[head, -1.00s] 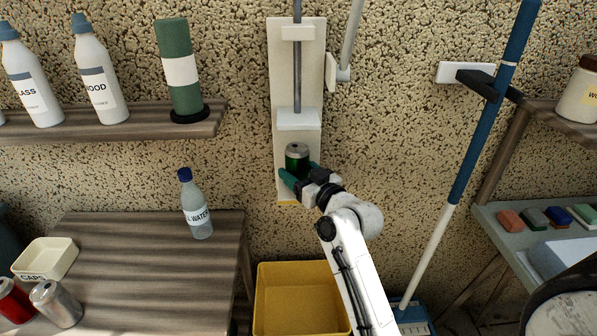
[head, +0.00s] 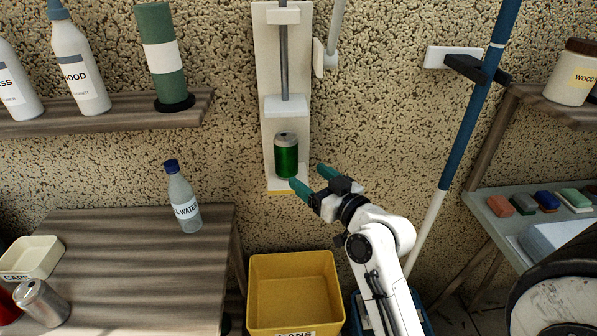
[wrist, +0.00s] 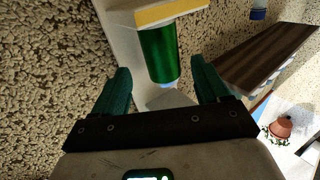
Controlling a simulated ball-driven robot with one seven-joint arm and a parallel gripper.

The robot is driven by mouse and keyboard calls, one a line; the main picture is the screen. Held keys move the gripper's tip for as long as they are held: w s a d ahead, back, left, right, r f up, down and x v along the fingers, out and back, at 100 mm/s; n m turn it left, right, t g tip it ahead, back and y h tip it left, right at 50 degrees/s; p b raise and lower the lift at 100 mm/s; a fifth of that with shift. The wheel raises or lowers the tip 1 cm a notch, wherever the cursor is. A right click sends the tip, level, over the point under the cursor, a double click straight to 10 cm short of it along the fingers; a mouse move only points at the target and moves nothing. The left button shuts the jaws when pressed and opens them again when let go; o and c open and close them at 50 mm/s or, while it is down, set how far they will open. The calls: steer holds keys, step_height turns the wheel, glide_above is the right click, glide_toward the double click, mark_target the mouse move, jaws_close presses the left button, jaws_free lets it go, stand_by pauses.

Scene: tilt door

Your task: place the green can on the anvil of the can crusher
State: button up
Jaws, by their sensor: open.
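The green can (head: 286,157) stands upright on the anvil (head: 277,185), the low ledge at the bottom of the wall-mounted can crusher (head: 267,124). The crusher's white press block (head: 287,106) is above the can, with a gap between them. My gripper (head: 310,179) is open and empty, to the lower right of the can and apart from it. In the wrist view the can (wrist: 160,55) shows beyond and between the two open green fingers (wrist: 160,88), with the anvil's yellow edge (wrist: 172,13) at its far end.
A yellow bin (head: 293,290) stands below the crusher. A table (head: 130,265) at left holds a water bottle (head: 183,198), a caps tray (head: 32,258) and a silver can (head: 42,302). A blue-and-white pole (head: 467,130) leans at right. The crusher's lever (head: 335,30) is upper right.

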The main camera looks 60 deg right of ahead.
steer(key=a+f+n+g+y, duration=0.3)
steer(key=a+f+g+y, duration=0.35)
steer(key=a+f, duration=0.8)
steer(key=s+a+f+n+g+y, duration=0.1)
steer(key=s+a+f+g, duration=0.7)
steer(key=s, duration=0.4)
step_height(320, 180, down, 2)
steer(key=shift+s+a+f+n+g, duration=0.15)
steer(key=shift+s+a+n+g, duration=0.2)
steer(key=shift+a, duration=0.3)
steer(key=shift+w, duration=0.15)
steer(key=shift+c, duration=0.2)
